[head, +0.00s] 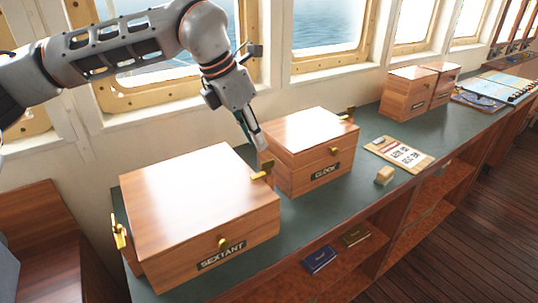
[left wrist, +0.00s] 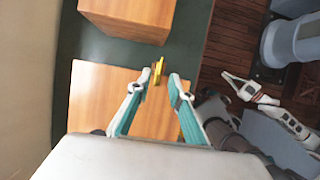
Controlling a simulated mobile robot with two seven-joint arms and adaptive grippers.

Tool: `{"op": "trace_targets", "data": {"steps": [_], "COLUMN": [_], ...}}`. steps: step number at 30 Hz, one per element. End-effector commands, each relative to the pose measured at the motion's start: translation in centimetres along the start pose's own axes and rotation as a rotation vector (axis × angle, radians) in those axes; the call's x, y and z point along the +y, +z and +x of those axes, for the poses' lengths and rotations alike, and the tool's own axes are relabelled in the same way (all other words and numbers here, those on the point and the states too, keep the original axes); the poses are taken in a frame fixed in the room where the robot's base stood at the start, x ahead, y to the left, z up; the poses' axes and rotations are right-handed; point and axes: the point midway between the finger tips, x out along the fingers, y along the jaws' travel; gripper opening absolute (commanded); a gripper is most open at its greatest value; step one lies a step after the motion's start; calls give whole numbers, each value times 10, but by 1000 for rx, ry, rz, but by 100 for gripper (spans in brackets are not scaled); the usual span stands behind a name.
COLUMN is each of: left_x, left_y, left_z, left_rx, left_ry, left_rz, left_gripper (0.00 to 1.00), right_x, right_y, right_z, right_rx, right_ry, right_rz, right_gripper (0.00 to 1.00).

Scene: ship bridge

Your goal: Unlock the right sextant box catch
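The wooden sextant box (head: 195,205) stands on the dark green counter at the front left of the head view, lid down. Its brass right catch (head: 263,171) sits at the right edge of the lid. Its left catch (head: 119,235) is on the left side, and a round brass knob (head: 223,243) is on the front. My left gripper (head: 257,142) reaches down just above and behind the right catch. In the left wrist view, my left gripper's fingers (left wrist: 160,78) are apart, with the brass catch (left wrist: 158,71) between and just beyond the tips. I cannot tell whether they touch it.
The clock box (head: 310,150) stands close to the right of the sextant box, with a narrow gap of counter between. A clipboard (head: 399,152) and a small tan block (head: 384,175) lie farther right. Windows (head: 325,35) line the wall behind. Books (head: 320,260) lie on the shelf below.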

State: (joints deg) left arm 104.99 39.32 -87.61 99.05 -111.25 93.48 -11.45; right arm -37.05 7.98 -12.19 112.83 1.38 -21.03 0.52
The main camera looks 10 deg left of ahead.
Motion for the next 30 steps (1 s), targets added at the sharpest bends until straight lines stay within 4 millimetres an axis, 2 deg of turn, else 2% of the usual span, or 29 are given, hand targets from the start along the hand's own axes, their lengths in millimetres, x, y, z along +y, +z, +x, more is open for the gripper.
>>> {"op": "trace_targets", "data": {"steps": [9,15,26,27,29,30], "left_x": [-2,-2,-2,-2,-2,-2], "left_y": [-1,0,0,0,0,0], "left_z": [46,69,75,75,75,75], "left_rx": [4,1,0,0,0,0], "left_ry": [-5,-6,-5,-5,-5,-5], "left_rz": [1,0,1,1,1,1], "left_gripper": [21,21,21,18,2,0], "right_x": [-1,-1,0,0,0,0], "right_y": [2,2,1,1,0,0], "right_z": [-2,-3,-4,-4,-4,-4], "right_rx": [-9,-13,-12,-11,-10,-9], "right_ry": [-2,-3,-2,-2,-2,-1], "right_rz": [-1,-2,-2,-2,-2,-2], "right_gripper": [0,0,0,0,0,0]}}
